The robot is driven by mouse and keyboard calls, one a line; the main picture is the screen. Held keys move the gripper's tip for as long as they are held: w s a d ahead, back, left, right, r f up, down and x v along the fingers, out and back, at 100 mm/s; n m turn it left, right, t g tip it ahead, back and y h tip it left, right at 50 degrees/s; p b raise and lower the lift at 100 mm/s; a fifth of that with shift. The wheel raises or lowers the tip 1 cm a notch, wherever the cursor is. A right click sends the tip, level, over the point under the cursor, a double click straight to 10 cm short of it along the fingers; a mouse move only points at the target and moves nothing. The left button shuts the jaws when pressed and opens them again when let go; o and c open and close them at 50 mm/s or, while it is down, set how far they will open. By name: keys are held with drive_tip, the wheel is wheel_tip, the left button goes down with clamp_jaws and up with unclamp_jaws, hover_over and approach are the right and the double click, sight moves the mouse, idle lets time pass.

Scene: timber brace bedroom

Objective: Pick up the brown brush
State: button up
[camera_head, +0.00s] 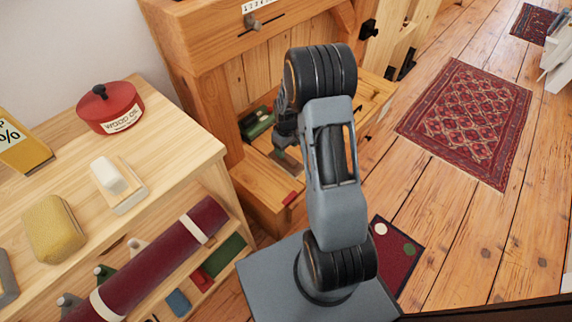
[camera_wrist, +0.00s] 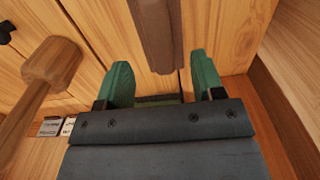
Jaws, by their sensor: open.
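My gripper (camera_wrist: 162,78) is open, with its two green fingers apart at the middle of the wrist view. A long brown object (camera_wrist: 157,32), which may be the brush, lies at the top of that view, ahead of the gap between the fingers. I cannot make out bristles on it. Its near end stops around the fingertips, and I see no finger closed on it. In the head view my gripper (camera_head: 284,158) is low at the wooden bench (camera_head: 215,110), partly hidden by my arm. I cannot pick out the brush there.
A wooden mallet (camera_wrist: 52,62) is left of my gripper. Small labelled tiles (camera_wrist: 50,126) lie below it. A side shelf (camera_head: 70,190) holds a red tin (camera_head: 110,110), a yellow block (camera_head: 53,228) and a pale brush-like block (camera_head: 122,186).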

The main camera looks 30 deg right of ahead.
sight(286, 155)
drive_tip(key=shift+f+b, duration=1.4)
drive_tip(key=shift+f, duration=1.5)
drive_tip(key=shift+c, duration=0.4)
drive_tip(key=shift+r, duration=0.1)
drive_tip(key=c, duration=1)
drive_tip(key=shift+r, duration=0.1)
